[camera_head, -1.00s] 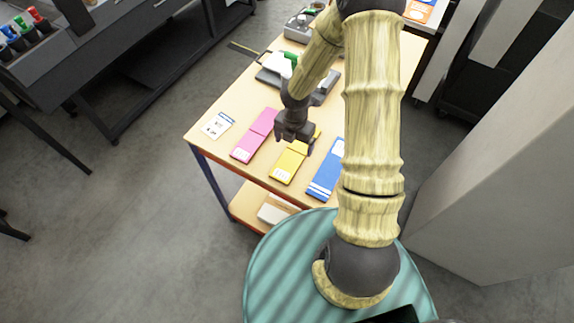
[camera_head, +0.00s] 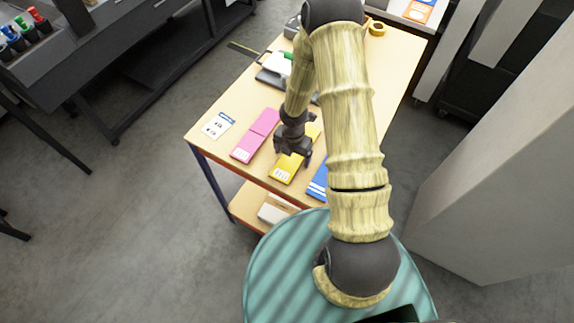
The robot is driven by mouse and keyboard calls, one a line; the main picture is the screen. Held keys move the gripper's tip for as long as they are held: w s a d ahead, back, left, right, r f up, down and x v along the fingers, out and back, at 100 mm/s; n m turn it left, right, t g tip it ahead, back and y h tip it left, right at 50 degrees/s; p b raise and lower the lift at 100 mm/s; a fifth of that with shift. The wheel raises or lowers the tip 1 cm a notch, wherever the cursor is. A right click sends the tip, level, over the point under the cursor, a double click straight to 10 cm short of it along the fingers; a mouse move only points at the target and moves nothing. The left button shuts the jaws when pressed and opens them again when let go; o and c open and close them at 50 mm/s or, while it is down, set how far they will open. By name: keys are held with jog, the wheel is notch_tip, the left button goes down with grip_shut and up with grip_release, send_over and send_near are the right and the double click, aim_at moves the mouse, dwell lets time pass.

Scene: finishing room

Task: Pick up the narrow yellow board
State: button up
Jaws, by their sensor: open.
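The narrow yellow board (camera_head: 283,173) lies flat on the wooden table (camera_head: 204,108), between a pink board and a blue board. A pale label shows at its near end. My gripper (camera_head: 292,161) is open above the middle of the yellow board, with its fingers pointing down. The gripper hides part of the board, and I cannot tell whether the fingers touch it. The far end of the board shows a little to the right of the gripper.
The pink board (camera_head: 256,135) lies left of the yellow one, and the blue board (camera_head: 318,181) lies right, partly behind my arm. A white printed card (camera_head: 218,125) lies at the left edge. A clamp-like device (camera_head: 274,70) and a yellow tape roll (camera_head: 377,29) are farther back.

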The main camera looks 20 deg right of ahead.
aim_at(292, 157)
dwell(0.4)
jog(key=c, duration=1.1)
jog(key=shift+r, duration=0.1)
notch_tip(292, 157, up, 10)
jog(key=shift+f, duration=0.1)
dwell(0.5)
